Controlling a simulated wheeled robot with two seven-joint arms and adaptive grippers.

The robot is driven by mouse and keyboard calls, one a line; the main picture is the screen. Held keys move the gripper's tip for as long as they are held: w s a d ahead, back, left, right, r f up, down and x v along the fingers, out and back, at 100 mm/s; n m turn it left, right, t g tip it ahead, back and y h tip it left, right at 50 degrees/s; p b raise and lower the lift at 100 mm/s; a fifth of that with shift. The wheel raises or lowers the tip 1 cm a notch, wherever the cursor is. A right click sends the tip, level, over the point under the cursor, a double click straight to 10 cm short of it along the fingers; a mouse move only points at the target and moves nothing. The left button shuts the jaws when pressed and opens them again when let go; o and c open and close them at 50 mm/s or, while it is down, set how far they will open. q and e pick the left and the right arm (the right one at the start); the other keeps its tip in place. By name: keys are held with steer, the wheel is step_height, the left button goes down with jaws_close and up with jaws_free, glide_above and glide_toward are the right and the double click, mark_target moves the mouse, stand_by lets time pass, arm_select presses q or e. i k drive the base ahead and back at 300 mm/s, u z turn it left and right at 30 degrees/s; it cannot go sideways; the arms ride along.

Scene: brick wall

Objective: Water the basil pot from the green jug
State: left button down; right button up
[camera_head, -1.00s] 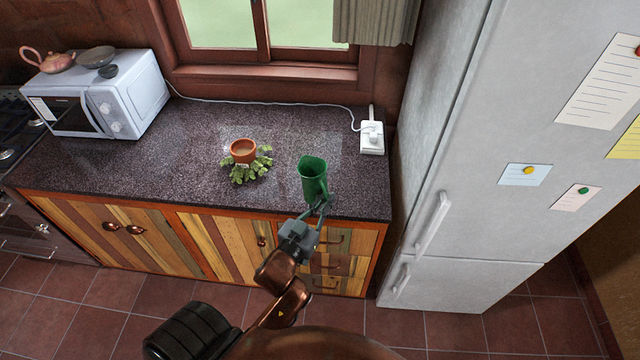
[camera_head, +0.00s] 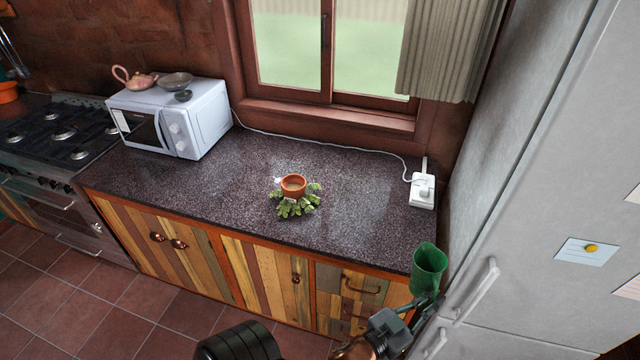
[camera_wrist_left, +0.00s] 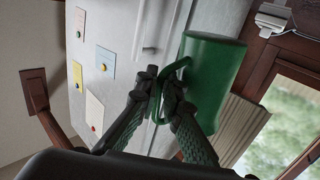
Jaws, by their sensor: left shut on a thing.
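The green jug (camera_head: 429,268) is in front of the counter's right end, close to the fridge. My left gripper (camera_head: 419,306) is shut on its handle. The jug's mouth faces up and toward me in the head view. In the left wrist view the fingers (camera_wrist_left: 164,92) close on the handle, beside the jug's body (camera_wrist_left: 213,82). The basil pot (camera_head: 293,186) is a small terracotta pot on the counter, with green leaves (camera_head: 296,206) spread low around its front. It is well to the left of the jug. My right gripper is not in view.
The fridge (camera_head: 540,180) stands at the right, near the jug. A white power socket block (camera_head: 422,191) with a cable lies at the counter's right back. A white microwave (camera_head: 172,120) stands at the back left. The counter (camera_head: 220,200) is clear around the pot.

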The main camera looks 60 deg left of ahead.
mark_target(293, 186)
steer(key=z, duration=0.65)
steer(key=k, duration=0.8)
steer(key=u, duration=1.9)
steer(key=i, duration=0.15)
steer(key=z, duration=0.35)
